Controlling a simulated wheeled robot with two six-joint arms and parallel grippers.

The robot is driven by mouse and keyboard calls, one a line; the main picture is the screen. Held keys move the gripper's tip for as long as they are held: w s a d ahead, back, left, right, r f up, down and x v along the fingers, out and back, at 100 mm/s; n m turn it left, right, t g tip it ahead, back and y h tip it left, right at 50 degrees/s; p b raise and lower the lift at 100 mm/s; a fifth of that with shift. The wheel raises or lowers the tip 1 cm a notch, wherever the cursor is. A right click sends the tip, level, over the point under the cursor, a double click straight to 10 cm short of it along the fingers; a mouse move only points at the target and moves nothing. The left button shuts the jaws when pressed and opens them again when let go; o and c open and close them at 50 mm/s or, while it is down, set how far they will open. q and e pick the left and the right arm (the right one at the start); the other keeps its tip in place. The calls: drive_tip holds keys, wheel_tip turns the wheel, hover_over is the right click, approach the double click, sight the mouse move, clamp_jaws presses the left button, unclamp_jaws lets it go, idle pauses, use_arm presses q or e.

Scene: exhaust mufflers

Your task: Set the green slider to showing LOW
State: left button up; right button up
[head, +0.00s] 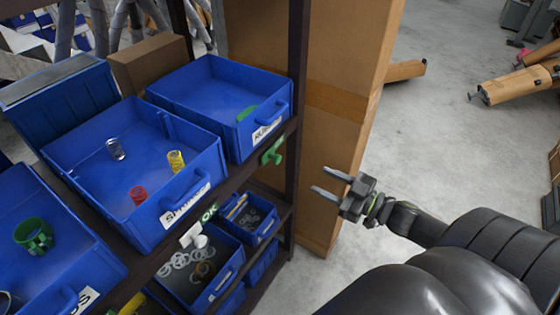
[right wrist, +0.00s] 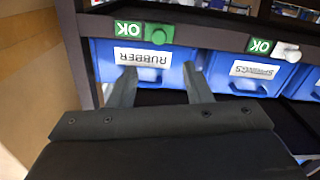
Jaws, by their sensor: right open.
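The green slider (head: 272,152) sits on the dark shelf edge below the blue rubber bin in the head view. In the right wrist view the green slider (right wrist: 158,34) has a round green knob, and the plate beside it reads OK, upside down in that view. My right gripper (head: 329,186) is open and empty, to the right of the shelf and apart from the slider. In the right wrist view its fingertips (right wrist: 157,73) point toward the shelf front, with the slider beyond them. My left gripper is not in view.
A white slider (head: 194,236) with a green OK label is further along the same shelf edge. The blue rubber bin (head: 215,75) and springs bin (head: 105,175) stand on the shelf. A dark post (head: 297,60) and tall cardboard (head: 345,100) stand near my right gripper.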

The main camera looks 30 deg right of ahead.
sight(279, 160)
drive_tip(key=p+x, duration=0.4)
drive_tip(key=x, duration=0.8)
drive_tip(key=shift+w+r, duration=0.1)
drive_tip(key=shift+w, duration=0.1)
drive_tip(key=shift+w+a, duration=0.25)
drive_tip(key=shift+w, duration=0.3)
drive_tip(key=shift+c, duration=0.5)
clamp_jaws()
